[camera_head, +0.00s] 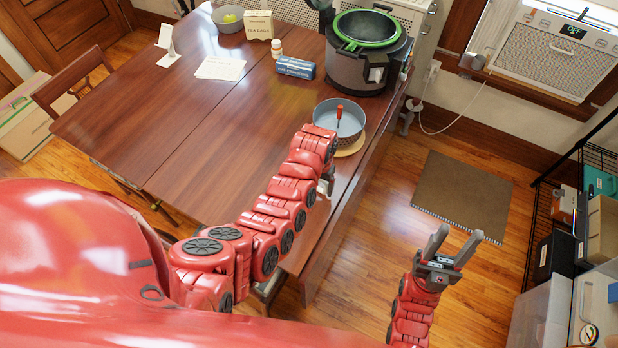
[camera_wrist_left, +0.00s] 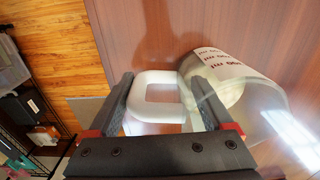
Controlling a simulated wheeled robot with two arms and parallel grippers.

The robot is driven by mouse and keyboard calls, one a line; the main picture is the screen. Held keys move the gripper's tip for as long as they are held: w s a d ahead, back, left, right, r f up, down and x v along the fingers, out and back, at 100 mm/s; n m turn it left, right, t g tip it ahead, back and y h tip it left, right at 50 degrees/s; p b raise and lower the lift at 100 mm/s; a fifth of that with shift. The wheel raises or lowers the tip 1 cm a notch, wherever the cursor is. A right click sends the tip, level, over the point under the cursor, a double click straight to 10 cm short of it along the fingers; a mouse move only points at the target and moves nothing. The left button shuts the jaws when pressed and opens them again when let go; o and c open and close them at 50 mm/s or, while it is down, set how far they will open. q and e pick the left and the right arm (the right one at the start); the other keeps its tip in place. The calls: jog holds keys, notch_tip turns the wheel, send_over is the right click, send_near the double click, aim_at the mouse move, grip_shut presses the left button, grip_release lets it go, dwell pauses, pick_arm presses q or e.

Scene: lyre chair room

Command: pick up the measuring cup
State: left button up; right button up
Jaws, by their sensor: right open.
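The measuring cup (camera_wrist_left: 258,98) shows in the left wrist view as a clear vessel with red markings and a white loop handle (camera_wrist_left: 157,77). It stands on the brown table (camera_wrist_left: 150,30). In the head view my right gripper (camera_head: 460,238) is open and empty over the floor, right of the table.
A grey pot (camera_head: 325,118) with a red-handled tool in it stands beyond my left arm. A large cooker (camera_head: 365,70), a blue box (camera_head: 296,67), a small bottle (camera_head: 276,49) and papers (camera_head: 220,68) are further back. A wire shelf (camera_head: 540,200) stands at the right.

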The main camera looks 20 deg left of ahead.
pick_arm(q)
grip_shut()
dwell(0.3)
